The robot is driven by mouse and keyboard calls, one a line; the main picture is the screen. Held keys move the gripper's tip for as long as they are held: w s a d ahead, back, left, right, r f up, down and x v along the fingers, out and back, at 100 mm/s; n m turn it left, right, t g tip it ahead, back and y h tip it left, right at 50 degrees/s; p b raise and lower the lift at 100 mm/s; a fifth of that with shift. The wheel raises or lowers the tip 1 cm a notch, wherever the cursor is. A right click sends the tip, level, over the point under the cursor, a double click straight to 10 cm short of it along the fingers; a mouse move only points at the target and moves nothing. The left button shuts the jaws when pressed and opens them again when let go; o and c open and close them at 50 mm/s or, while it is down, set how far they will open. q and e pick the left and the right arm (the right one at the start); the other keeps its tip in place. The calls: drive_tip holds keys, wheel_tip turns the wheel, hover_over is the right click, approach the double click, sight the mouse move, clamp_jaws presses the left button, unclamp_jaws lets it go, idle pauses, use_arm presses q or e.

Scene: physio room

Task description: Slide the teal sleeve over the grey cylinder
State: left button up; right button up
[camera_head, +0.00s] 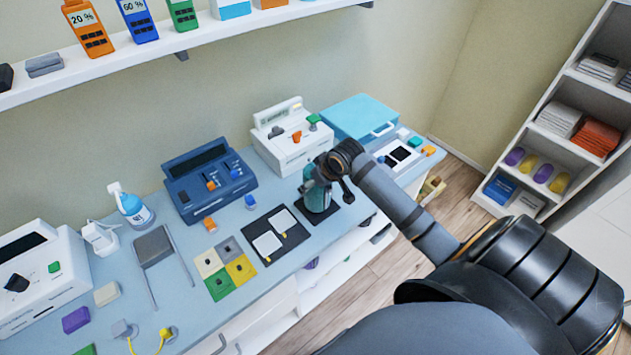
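The teal sleeve (317,198) stands roughly upright on a black mat on the blue-grey counter, right of centre in the head view. My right gripper (332,181) is at the top of the sleeve, coming in from the right. Its dark fingers overlap the sleeve's upper part and one finger hangs down on the right side. The gripper partly hides the sleeve's top, and I cannot tell whether it grips the sleeve. I cannot make out the grey cylinder clearly; it may be hidden by the sleeve or gripper. My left gripper is not in view.
A dark blue device (208,183), a white device (291,139) and a teal box (362,119) stand along the wall. A black board (274,253) with white pads lies left of the sleeve. A spray bottle (131,208) stands farther left. A shelf (190,41) hangs above.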

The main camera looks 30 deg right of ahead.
drive_tip(key=shift+f, duration=0.35)
idle(0.3)
idle(0.4)
drive_tip(key=o, duration=1.4)
drive_tip(key=shift+c, duration=0.2)
drive_tip(key=v, duration=0.7)
drive_tip(key=shift+d+f, duration=0.1)
drive_tip(key=shift+d, duration=0.05)
drive_tip(key=shift+s+r, duration=0.1)
drive_tip(key=shift+r, duration=0.2)
